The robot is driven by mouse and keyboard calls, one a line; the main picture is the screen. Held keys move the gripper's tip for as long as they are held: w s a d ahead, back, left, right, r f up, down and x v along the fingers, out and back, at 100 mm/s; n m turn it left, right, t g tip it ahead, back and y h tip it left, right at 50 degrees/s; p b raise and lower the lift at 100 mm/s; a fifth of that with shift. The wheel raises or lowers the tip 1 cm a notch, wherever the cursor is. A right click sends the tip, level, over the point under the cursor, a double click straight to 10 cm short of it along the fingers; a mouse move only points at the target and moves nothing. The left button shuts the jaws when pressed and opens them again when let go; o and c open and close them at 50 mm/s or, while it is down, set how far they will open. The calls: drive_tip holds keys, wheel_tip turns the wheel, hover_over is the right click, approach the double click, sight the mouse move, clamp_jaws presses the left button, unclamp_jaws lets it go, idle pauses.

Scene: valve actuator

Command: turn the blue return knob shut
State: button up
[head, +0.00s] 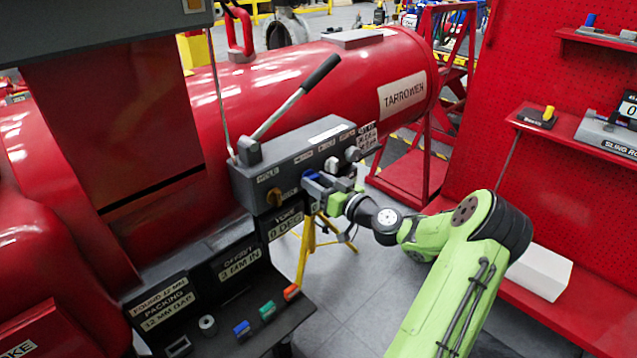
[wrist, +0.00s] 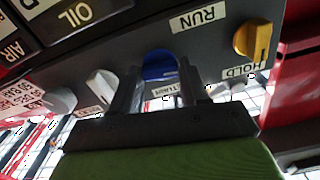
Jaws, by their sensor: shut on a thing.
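The blue return knob (wrist: 160,66) is on the grey panel, between my two gripper fingers in the wrist view. My gripper (wrist: 160,80) is shut on it, with one finger on each side. Part of a label shows just below the knob between the fingers. In the head view my gripper (head: 315,185) meets the front face of the grey valve box (head: 290,165). A little of the blue knob (head: 311,175) shows there; the fingers hide most of it.
A yellow knob (wrist: 254,38) sits to one side by a HOLD label, and a white knob (wrist: 102,86) and a grey knob (wrist: 60,100) to the other. A long lever (head: 300,98) rises from the box. A red tank (head: 270,90) stands behind it.

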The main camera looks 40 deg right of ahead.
drive_tip(key=m+p, duration=0.1)
drive_tip(key=m, duration=0.3)
drive_tip(key=shift+m, duration=0.3)
drive_tip(key=m+p, duration=0.2)
drive_tip(key=m, duration=0.1)
drive_tip(key=shift+r+m, duration=0.1)
drive_tip(key=shift+m, duration=0.2)
drive_tip(key=m+p, duration=0.2)
drive_tip(key=m, duration=0.2)
drive_tip(key=shift+p, duration=0.4)
drive_tip(key=shift+m+p, duration=0.9)
drive_tip(key=shift+m, duration=0.8)
drive_tip(key=o, duration=1.1)
drive_tip(key=shift+c, duration=0.2)
